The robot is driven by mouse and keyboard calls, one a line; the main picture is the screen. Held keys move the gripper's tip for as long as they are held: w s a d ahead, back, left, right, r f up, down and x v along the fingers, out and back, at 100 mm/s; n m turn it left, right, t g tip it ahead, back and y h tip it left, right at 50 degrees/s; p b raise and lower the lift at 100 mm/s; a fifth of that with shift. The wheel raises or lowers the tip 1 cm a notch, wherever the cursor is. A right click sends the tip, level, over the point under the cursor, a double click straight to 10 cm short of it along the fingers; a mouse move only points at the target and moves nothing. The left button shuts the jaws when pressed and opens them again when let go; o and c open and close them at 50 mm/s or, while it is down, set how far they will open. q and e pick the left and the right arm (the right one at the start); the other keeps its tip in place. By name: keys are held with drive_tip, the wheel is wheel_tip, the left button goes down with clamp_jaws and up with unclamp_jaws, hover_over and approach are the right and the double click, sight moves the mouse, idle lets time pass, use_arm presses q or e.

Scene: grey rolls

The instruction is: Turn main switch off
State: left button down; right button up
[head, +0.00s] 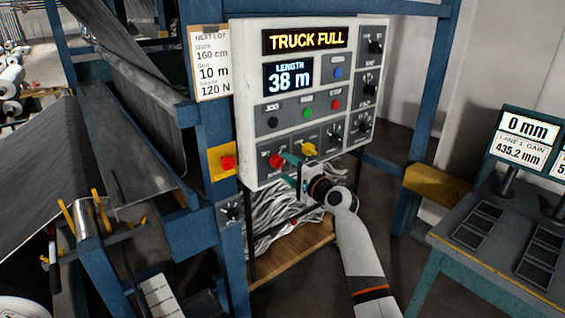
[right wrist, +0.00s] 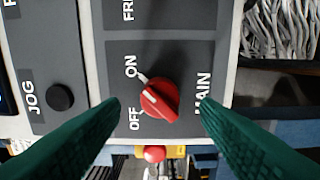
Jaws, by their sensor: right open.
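The main switch is a red rotary knob (right wrist: 160,99) on a dark plate marked MAIN, with ON and OFF printed to its left in the right wrist view. A pale mark shows at the knob's edge beside ON; I cannot tell for sure which position it is in. In the head view the red knob (head: 276,161) sits at the lower left of the grey control panel (head: 250,100). My right gripper (head: 289,160) is at this knob, open, with its green fingers on either side of it in the wrist view and no clear contact. My left gripper is out of view.
A yellow knob (head: 309,149) is close to the right of the switch. A red button on a yellow box (head: 228,162) is at the lower left. A black JOG button (right wrist: 60,97) is nearby. Cables (head: 285,205) hang below the panel. The display reads TRUCK FULL.

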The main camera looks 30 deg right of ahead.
sight(282, 165)
drive_tip(key=shift+w+a, duration=0.1)
drive_tip(key=shift+w, duration=1.5)
drive_tip(key=c, duration=1)
drive_tip(key=n+b, duration=0.9)
drive_tip(key=n, duration=0.4)
drive_tip(key=shift+f+n+b, duration=0.15)
drive_tip(key=shift+n+b, duration=0.25)
drive_tip(key=shift+n, duration=2.1)
